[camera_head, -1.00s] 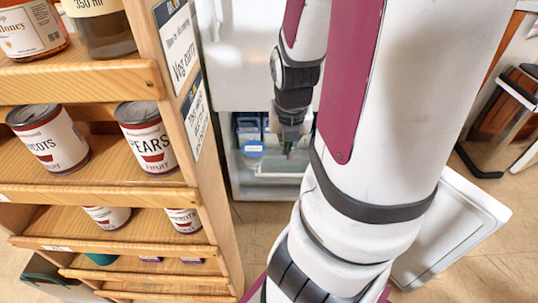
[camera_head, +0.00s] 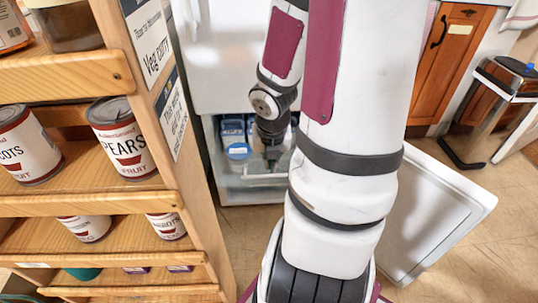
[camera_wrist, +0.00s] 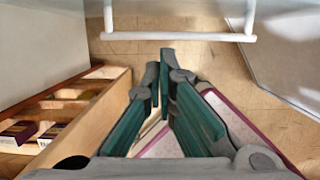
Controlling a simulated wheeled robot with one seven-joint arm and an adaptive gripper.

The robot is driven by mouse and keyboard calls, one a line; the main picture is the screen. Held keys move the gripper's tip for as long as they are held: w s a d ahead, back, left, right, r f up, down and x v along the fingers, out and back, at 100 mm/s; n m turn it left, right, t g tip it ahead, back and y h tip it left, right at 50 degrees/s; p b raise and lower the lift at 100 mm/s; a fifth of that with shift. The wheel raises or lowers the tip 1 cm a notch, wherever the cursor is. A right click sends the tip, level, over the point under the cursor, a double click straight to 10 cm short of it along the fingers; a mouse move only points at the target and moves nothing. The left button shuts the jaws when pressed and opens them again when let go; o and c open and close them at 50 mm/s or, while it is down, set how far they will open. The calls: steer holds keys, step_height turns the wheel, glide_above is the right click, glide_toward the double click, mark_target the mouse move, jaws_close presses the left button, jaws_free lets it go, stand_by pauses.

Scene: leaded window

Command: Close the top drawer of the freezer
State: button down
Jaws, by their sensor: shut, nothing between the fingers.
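The white freezer (camera_head: 240,55) stands behind my arm in the head view. Its open lower compartment (camera_head: 222,190) shows blue-and-white packs (camera_head: 235,135) and a pale bar-like handle (camera_head: 262,177). My gripper (camera_head: 271,163) points down in front of this compartment, close to the bar; I cannot tell whether they touch. In the wrist view my gripper (camera_wrist: 160,62) has its green-padded fingers together and empty. A white bar (camera_wrist: 180,37) crosses just beyond the fingertips, with a gap showing. My arm hides part of the freezer, and how far the top drawer stands out is unclear.
A wooden shelf (camera_head: 85,205) with cans stands close on the left; it also shows in the wrist view (camera_wrist: 85,110). The open white freezer door (camera_head: 435,215) sticks out on the right. A bin (camera_head: 500,105) and wooden cupboard (camera_head: 460,45) stand farther right. Some tiled floor is clear.

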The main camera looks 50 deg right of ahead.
steer(key=shift+w+d+f+p, duration=0.5)
steer(key=shift+w+d, duration=0.25)
steer(key=shift+d, duration=0.1)
steer(key=shift+w+d+f+p, duration=0.5)
steer(key=shift+w+d, duration=0.2)
steer(key=shift+d, duration=0.1)
steer(key=w+d+p, duration=0.5)
steer(key=d+p, duration=0.1)
steer(key=p, duration=0.1)
steer(key=shift+w+d, duration=0.25)
